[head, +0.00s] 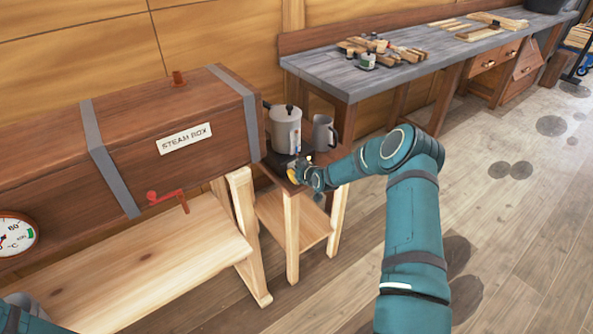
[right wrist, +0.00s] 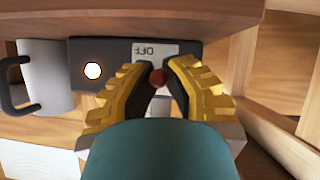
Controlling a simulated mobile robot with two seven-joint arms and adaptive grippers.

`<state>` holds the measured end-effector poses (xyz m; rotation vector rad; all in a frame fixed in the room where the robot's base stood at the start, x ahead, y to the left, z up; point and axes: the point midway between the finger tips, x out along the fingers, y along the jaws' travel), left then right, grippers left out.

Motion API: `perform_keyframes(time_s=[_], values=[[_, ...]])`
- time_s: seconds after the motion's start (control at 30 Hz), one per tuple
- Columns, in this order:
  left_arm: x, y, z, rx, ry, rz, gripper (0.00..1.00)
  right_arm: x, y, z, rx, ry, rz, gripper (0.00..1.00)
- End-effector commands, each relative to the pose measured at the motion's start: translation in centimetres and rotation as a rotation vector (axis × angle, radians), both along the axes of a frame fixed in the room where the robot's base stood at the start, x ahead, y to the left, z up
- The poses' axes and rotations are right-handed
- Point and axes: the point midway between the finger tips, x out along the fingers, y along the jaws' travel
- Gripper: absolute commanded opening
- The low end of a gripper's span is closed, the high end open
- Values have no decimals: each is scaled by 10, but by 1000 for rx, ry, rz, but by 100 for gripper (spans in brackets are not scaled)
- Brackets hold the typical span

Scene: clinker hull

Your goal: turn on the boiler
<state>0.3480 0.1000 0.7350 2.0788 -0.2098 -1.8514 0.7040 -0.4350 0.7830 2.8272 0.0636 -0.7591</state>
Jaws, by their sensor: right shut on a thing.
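The boiler (head: 285,130), a pale grey pot with a black lid knob, stands on a small wooden stand (head: 292,225) right of the steam box. In the right wrist view, a dark control panel (right wrist: 110,55) carries a label reading OFF (right wrist: 154,50), seen upside down, and a bright round lamp (right wrist: 92,70). My right gripper (head: 293,170) reaches the stand's near edge, in front of the boiler. In the right wrist view, its yellow fingers (right wrist: 157,80) are shut on a small red knob (right wrist: 157,77) beside the label. My left gripper is out of view.
A grey mug (head: 324,132) stands close to the right of the boiler. The steam box (head: 180,125) has a red handle (head: 168,197) and a gauge (head: 16,235). A long workbench (head: 400,70) holds wooden pieces. The floor at right is open.

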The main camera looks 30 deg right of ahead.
Motion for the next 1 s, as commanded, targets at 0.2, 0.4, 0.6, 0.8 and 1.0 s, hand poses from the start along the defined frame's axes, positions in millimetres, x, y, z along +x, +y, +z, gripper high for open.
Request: perform_keyframes(time_s=[0.2, 0.4, 0.6, 0.8, 1.0], values=[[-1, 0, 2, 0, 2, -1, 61, 3, 0, 7, -16, 158, 1, 0], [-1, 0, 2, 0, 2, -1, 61, 4, 0, 9, -22, 259, 1, 0], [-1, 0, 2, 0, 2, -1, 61, 4, 0, 10, -26, 313, 1, 0], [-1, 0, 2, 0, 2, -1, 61, 4, 0, 10, -27, 329, 0, 0], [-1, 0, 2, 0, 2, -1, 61, 5, 0, 10, -26, 328, 0, 0]])
